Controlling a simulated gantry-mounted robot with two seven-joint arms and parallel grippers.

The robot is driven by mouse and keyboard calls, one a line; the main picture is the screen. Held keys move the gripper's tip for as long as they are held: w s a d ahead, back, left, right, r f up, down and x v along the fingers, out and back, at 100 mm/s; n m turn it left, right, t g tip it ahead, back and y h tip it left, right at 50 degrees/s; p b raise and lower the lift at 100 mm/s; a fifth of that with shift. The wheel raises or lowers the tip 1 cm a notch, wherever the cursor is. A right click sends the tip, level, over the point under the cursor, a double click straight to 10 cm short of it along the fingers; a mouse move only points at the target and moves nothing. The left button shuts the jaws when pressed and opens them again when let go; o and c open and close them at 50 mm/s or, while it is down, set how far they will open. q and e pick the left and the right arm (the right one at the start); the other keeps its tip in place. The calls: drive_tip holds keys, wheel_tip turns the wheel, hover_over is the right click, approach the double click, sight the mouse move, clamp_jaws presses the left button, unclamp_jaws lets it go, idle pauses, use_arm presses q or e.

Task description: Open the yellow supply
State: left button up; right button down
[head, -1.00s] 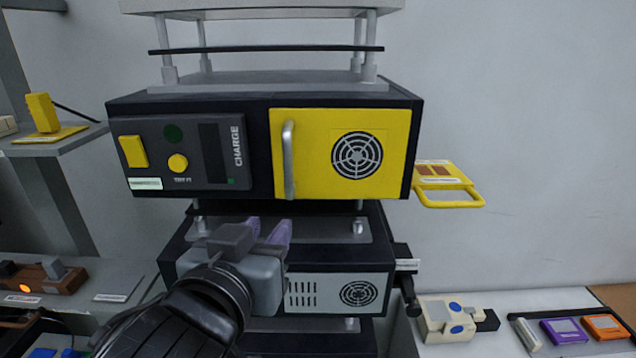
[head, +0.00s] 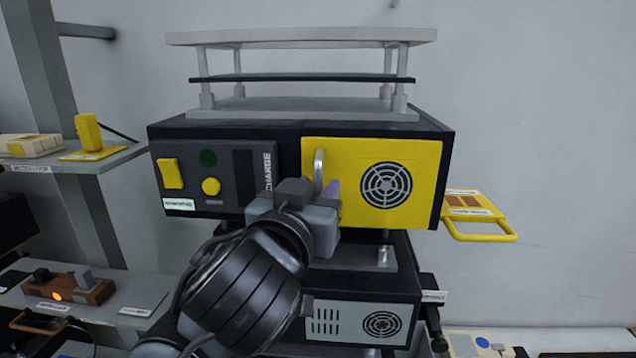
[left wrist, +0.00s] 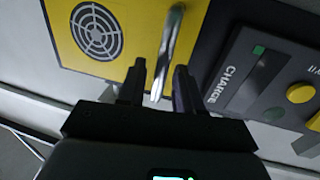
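The yellow supply is a dark box (head: 300,129) with a yellow door (head: 425,172) on its right half. The door has a round black vent and looks closed. A vertical silver handle (head: 319,163) stands at the door's left edge; its lower part is hidden by my gripper in the head view. My left gripper (head: 328,190) is in front of the handle. In the left wrist view the handle (left wrist: 172,40) runs between the two parted fingers of my left gripper (left wrist: 160,66); whether they touch it I cannot tell. My right gripper is not in view.
A dark control panel (head: 228,160) marked CHARGE, with yellow buttons, is left of the door. A grey-fronted unit (head: 345,318) sits below. A yellow loop handle (head: 480,228) sticks out at the right. A shelf (head: 110,158) with a yellow device is at the left.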

use_arm(q)
drive_tip(key=shift+w+d, duration=0.2)
drive_tip(key=shift+w, duration=0.45)
clamp_jaws()
